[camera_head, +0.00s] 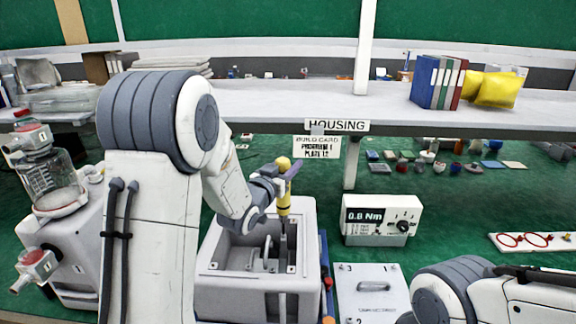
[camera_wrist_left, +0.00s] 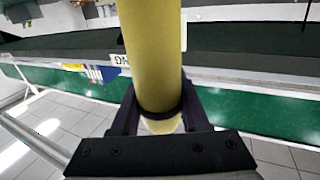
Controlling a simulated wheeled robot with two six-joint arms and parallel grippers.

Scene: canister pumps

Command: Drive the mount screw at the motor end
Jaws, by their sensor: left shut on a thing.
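A yellow-handled screwdriver (camera_head: 284,205) stands about upright, its dark shaft pointing down into the open grey housing (camera_head: 212,287). My left gripper (camera_head: 283,176) is shut around the handle, above the housing's far right part. In the left wrist view the yellow handle (camera_wrist_left: 153,60) runs up between the dark fingers. Inside the housing I see a grey bracket or motor part, partly hidden by its walls. The mount screw cannot be made out, nor whether the screwdriver tip touches it. My right arm enters at the lower right; its gripper is out of the picture.
A torque display box (camera_head: 381,218), reading about 0.8 Nm, stands right of the housing. A light lidded case (camera_head: 375,290) lies before it. A pump with a glass jar (camera_head: 48,178) stands at left. A shelf (camera_head: 270,93) with binders (camera_head: 438,82) runs behind.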

